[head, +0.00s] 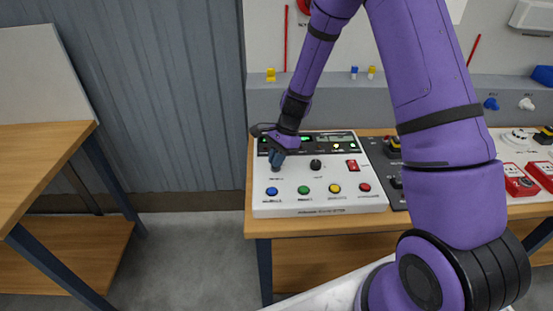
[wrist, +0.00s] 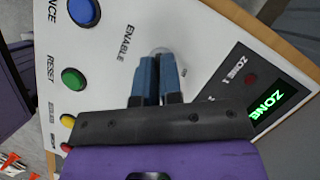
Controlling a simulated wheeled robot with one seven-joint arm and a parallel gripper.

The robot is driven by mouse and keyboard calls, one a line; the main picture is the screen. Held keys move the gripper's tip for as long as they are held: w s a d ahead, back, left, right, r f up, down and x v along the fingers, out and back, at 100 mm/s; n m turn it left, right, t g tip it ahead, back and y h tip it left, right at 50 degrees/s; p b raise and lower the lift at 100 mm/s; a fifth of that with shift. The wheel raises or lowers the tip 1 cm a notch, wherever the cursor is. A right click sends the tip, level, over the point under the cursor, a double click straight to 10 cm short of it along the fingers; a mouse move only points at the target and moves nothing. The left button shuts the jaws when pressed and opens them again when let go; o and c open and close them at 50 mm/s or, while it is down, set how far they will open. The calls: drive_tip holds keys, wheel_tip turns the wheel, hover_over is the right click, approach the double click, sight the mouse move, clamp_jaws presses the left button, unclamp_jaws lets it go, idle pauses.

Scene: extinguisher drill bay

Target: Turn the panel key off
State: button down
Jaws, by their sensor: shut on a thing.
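The white control panel (head: 313,206) lies on the wooden bench, with a row of blue, green, yellow and red buttons along its front. My gripper (head: 277,160) points down at the upper left of the panel, above the blue button (head: 272,191). In the wrist view my gripper (wrist: 158,75) has its two blue fingers close together at a spot beside the word ENABLE on the panel (wrist: 110,65). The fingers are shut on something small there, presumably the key. The key itself is hidden by the fingers, so I cannot tell its angle.
A black knob (head: 315,164) and a red switch (head: 352,165) sit right of my gripper on the panel. A dark display strip with green readouts runs along its back. Red boxes (head: 519,182) stand further right. A wooden table (head: 40,150) is at left, with open floor between.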

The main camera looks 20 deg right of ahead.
drive_tip(key=n+g, duration=0.1)
drive_tip(key=n, duration=0.1)
drive_tip(key=n+h, duration=0.1)
drive_tip(key=n, duration=0.2)
drive_tip(key=shift+w+g, duration=0.1)
drive_tip(key=shift+g, duration=0.3)
drive_tip(key=n+h, duration=0.1)
drive_tip(key=n, duration=0.1)
drive_tip(key=n+g+h, duration=0.1)
drive_tip(key=n, duration=0.2)
drive_tip(key=shift+w+a+n, duration=0.1)
drive_tip(key=shift+n, duration=0.2)
drive_tip(key=c, duration=1.3)
unclamp_jaws()
drive_tip(key=shift+r, duration=0.1)
drive_tip(key=v, duration=1)
drive_tip(key=shift+w+r, duration=0.15)
drive_tip(key=shift+r, duration=0.1)
drive_tip(key=shift+r, duration=0.1)
